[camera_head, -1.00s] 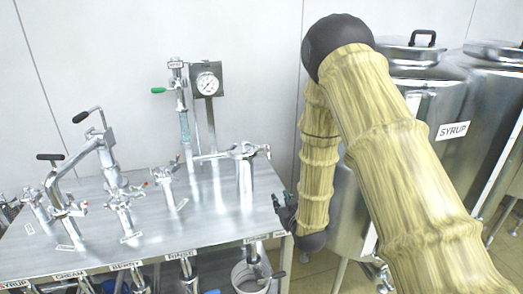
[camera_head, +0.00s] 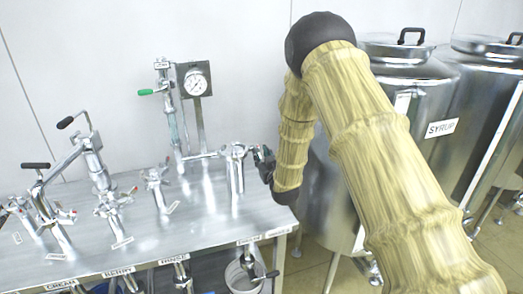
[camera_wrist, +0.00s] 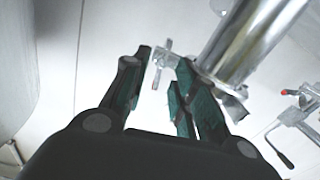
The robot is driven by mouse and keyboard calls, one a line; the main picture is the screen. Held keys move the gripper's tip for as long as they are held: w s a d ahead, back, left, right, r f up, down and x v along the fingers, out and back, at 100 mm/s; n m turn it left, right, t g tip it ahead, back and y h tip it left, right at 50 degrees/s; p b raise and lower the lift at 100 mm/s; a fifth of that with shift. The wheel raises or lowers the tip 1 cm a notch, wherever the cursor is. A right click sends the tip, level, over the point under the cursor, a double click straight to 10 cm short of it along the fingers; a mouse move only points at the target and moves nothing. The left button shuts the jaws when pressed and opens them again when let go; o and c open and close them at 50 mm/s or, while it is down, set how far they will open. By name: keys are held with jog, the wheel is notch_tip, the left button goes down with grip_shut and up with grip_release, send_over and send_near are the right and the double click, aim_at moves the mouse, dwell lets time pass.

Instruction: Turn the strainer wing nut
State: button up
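The strainer is an upright steel cylinder (camera_head: 236,170) near the right end of the steel table. In the wrist view its shiny body (camera_wrist: 252,38) slants across the upper right, behind my right finger. A small metal winged piece, apparently the wing nut (camera_wrist: 160,62), shows between my fingertips. My gripper (camera_head: 263,162) is beside the strainer's upper right side in the head view, where it hides the wing nut. In the wrist view my gripper (camera_wrist: 164,62) is open, its dark green-padded fingers on either side of the small piece. I see gaps there and no clear grip.
Other valves and pipe fittings (camera_head: 112,205) stand to the left on the table (camera_head: 200,222). A gauge (camera_head: 196,84) and a green-handled valve (camera_head: 150,92) stand behind. Large steel tanks (camera_head: 415,85) are at the right. A bucket (camera_head: 243,277) is below the table.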

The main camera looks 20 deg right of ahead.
jog(key=shift+w, duration=0.9)
grip_shut()
